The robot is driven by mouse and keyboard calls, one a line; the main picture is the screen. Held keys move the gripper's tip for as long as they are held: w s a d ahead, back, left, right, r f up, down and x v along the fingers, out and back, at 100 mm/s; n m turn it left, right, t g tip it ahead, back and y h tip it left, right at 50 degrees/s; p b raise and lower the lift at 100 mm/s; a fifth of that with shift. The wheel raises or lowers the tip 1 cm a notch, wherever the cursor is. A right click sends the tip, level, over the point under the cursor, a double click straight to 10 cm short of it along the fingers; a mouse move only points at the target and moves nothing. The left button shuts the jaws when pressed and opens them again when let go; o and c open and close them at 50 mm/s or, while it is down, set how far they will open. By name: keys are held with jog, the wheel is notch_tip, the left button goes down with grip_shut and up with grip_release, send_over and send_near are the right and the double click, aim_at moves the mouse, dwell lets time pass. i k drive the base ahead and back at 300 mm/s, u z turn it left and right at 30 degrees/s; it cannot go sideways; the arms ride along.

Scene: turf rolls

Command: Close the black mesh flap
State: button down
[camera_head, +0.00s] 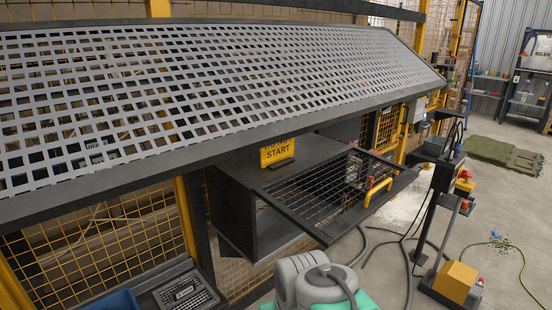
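The black mesh flap (318,188) stands open, jutting out from the front of a dark box-like housing (232,213) under the large perforated panel. Its black frame surrounds a wire grid, and a yellow handle (378,191) sits on its right side. The opening shows below and behind the flap. Part of my grey and teal arm shows at the bottom centre, below the flap. My gripper is not visible, so I cannot tell its state or whether it touches the flap.
The sloping perforated panel (200,85) overhangs the housing. A yellow sign (277,152) is on top of the housing. A black post (440,205), hoses (408,250) and a yellow box (456,281) stand to the right. A keyboard-like panel (184,294) is lower left. Open floor lies further right.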

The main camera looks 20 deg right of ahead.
aim_at(380, 196)
jog(key=k, duration=1.25)
jog(key=z, duration=0.65)
jog(key=i, duration=1.15)
jog(key=u, duration=0.25)
